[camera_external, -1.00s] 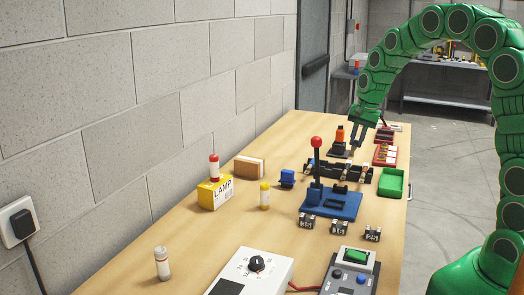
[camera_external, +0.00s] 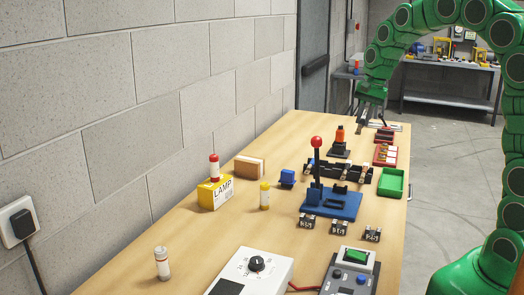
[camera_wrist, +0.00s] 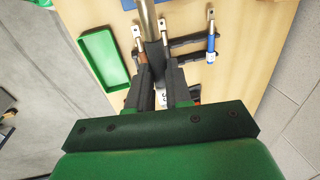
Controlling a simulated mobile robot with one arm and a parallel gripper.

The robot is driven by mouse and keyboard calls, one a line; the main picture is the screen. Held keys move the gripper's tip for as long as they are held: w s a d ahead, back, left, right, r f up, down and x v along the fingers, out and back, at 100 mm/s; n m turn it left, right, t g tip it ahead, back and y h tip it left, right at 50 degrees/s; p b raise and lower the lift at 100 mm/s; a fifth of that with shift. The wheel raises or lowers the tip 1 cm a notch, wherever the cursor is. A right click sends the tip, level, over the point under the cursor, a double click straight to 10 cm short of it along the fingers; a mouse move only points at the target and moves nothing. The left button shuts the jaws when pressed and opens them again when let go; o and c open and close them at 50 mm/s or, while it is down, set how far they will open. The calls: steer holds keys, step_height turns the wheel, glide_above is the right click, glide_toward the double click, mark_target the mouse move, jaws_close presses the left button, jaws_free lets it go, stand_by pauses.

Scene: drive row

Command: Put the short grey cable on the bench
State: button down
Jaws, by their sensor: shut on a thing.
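My gripper (camera_external: 366,108) hangs above the far part of the bench (camera_external: 225,252), beyond the cable rack. In the wrist view my gripper (camera_wrist: 157,74) is shut on a grey rod-like piece, which appears to be the short grey cable (camera_wrist: 148,18). Its bright grey end sticks out past the fingertips, and its other parts are partly hidden by the fingers. In the outside view it is too small to make out clearly.
The black rack (camera_external: 338,171) holds other cables, one with a blue part (camera_wrist: 211,46). A green tray (camera_external: 391,183), red-knobbed lever on a blue base (camera_external: 331,203) and orange-topped device (camera_external: 340,142) stand nearby.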

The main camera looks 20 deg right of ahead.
steer(key=r, duration=0.4)
steer(key=shift+a+r, duration=0.1)
steer(key=shift+a, duration=0.15)
steer(key=s+a+n+g, duration=0.1)
steer(key=s+a+n, duration=0.25)
steer(key=a, duration=1.25)
steer(key=s+a+n, duration=0.3)
steer(key=s+a, duration=0.2)
steer(key=a, duration=1)
steer(key=s+a+n, duration=0.3)
steer(key=s+a, duration=0.6)
steer(key=a, duration=0.3)
glide_toward(208, 241)
steer(key=shift+s+d+f+m+g+y, duration=0.1)
steer(key=shift+d+f+m+g+y, duration=0.05)
steer(key=shift+f, duration=0.2)
steer(key=shift+s+d+f+m+g+y, duration=0.1)
steer(key=shift+f+g+y, duration=0.05)
steer(key=shift+f, duration=0.25)
steer(key=shift+w+a+f, duration=0.25)
steer(key=shift+f, duration=0.3)
steer(key=shift+w+a+f, duration=0.25)
steer(key=shift+a+f, duration=0.05)
steer(key=shift+f, duration=1.5)
